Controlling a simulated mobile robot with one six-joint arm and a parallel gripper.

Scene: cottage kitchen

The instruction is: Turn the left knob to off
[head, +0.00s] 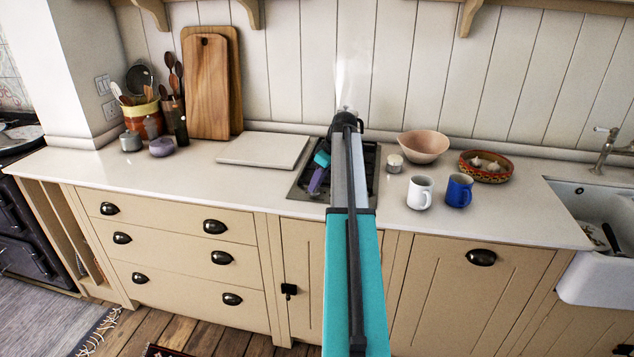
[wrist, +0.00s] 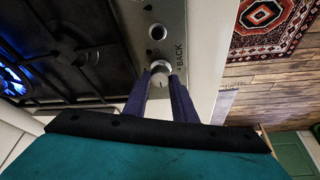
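The hob (head: 333,190) is set into the counter, with its control panel (wrist: 192,22) showing in the wrist view. Two round knobs are on the panel. The lower one in the wrist view (wrist: 161,72), beside the word BACK, seems to be the left knob; the other knob (wrist: 157,33) is above it. My gripper (wrist: 160,76) has one purple finger on each side of the lower knob. I cannot tell whether both fingers press on it. A blue flame (wrist: 13,82) burns at the left edge of the wrist view. My arm hides part of the hob in the head view.
A white board (head: 263,150) lies left of the hob. A small jar (head: 394,163), a white mug (head: 420,192), a blue mug (head: 459,190) and a pink bowl (head: 423,147) stand to its right. Black pan supports (wrist: 75,50) lie beside the panel.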

